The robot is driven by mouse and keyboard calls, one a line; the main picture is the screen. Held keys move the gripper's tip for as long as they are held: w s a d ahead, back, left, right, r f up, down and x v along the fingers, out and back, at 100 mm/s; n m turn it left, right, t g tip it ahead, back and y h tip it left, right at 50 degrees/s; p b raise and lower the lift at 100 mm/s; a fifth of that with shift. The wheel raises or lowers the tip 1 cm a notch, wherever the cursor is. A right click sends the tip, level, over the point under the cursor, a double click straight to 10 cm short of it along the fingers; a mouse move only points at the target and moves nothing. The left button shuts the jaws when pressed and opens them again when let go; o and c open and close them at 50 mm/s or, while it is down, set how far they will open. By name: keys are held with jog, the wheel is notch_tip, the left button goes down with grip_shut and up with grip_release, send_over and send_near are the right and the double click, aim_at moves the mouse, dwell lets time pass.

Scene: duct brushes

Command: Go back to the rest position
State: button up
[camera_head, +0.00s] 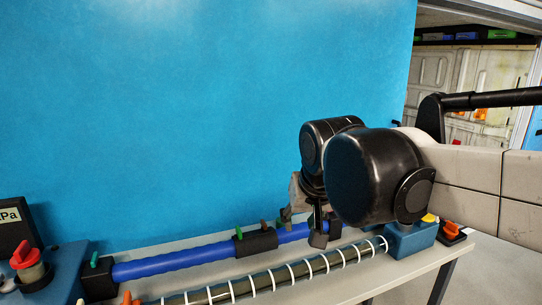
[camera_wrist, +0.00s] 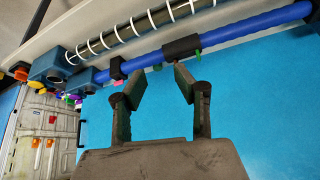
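My gripper (camera_head: 305,222) is at the right part of the bench, by the right end of the blue pipe (camera_head: 175,263). In the wrist view my gripper (camera_wrist: 159,78) has its two fingers spread apart, with only blue wall between them. The blue pipe (camera_wrist: 236,30) and its black clamp block (camera_wrist: 181,47) lie just beyond the fingertips. I cannot tell whether a finger touches the pipe or the block. My arm hides part of the pipe's right end in the head view.
A clear ringed tube (camera_head: 290,274) runs in front of the pipe to a blue box (camera_head: 411,240). A gauge box with a red valve (camera_head: 25,255) stands at the left. A blue wall (camera_head: 200,110) rises behind the bench. Space above the bench is open.

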jog(key=s+d+f+m+t+h, duration=0.1)
jog(key=s+d+f, duration=0.9)
jog(key=s+d, duration=0.3)
jog(key=shift+s+d, duration=0.35)
jog(key=shift+s, duration=0.7)
